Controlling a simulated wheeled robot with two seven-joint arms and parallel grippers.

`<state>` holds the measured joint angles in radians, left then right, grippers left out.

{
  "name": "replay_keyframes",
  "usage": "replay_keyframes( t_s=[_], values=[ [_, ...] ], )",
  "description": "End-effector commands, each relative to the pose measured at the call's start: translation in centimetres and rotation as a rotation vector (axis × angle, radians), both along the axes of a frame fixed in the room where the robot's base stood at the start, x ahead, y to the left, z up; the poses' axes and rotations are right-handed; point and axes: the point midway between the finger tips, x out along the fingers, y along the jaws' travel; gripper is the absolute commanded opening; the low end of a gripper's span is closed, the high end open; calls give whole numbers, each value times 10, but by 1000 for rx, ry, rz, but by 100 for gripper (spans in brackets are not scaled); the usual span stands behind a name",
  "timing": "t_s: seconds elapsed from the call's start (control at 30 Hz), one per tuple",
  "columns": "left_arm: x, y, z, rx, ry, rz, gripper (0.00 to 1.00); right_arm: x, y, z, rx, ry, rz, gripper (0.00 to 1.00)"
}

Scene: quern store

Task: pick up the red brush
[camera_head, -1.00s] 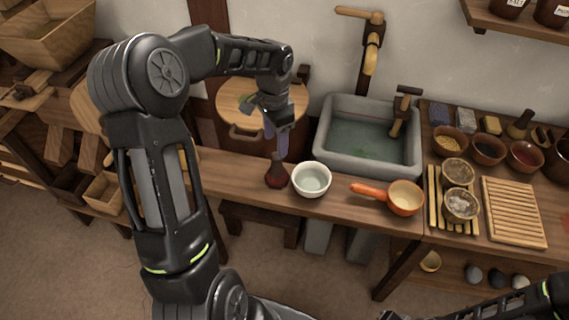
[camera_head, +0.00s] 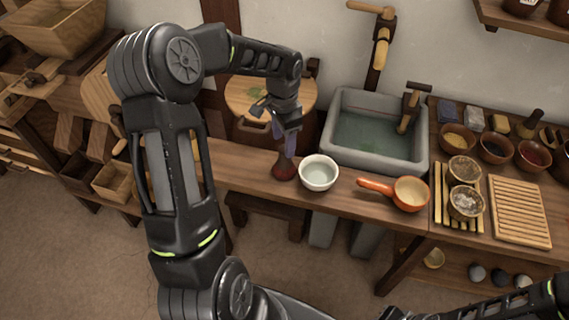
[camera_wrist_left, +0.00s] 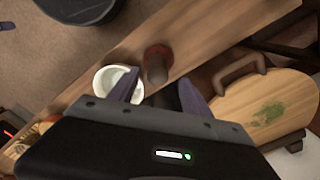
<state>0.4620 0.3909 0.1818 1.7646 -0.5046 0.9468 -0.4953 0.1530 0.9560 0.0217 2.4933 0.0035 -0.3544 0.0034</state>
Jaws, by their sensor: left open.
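The red brush (camera_head: 284,168) stands on the wooden bench, left of a white bowl (camera_head: 319,173). It has a dark reddish body, and its upper part is partly hidden by my left gripper in the head view. My left gripper (camera_head: 285,142) points down just above the brush, its purple fingers open. In the left wrist view the brush (camera_wrist_left: 157,64) shows just beyond and between the open fingertips (camera_wrist_left: 160,93), with the bowl (camera_wrist_left: 112,82) beside it on the left. Nothing is seen held. Part of my right arm shows at the lower right; its gripper is out of view.
An orange-handled pan (camera_head: 408,193) lies right of the bowl. A stone sink (camera_head: 345,152) stands behind, with a wooden tap (camera_head: 381,48). A round wooden board (camera_head: 252,92) leans behind my left gripper. Small bowls and a slatted rack (camera_head: 520,211) fill the right bench.

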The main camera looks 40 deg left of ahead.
Motion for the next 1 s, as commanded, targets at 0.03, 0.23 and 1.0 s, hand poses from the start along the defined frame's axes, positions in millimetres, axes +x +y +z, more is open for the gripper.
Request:
replay_keyframes(
  t_s=[0.03,0.23,1.0],
  values=[
    [-1,-1,-4,-2,3,0,57,0,0,3,-1,1,0,0],
    [-4,-3,-33,-2,5,-1,57,-1,-1,12,-3,4,-1,0],
    [-3,-2,-48,0,1,0,55,-2,-1,13,-3,5,-1,0]
  ],
)
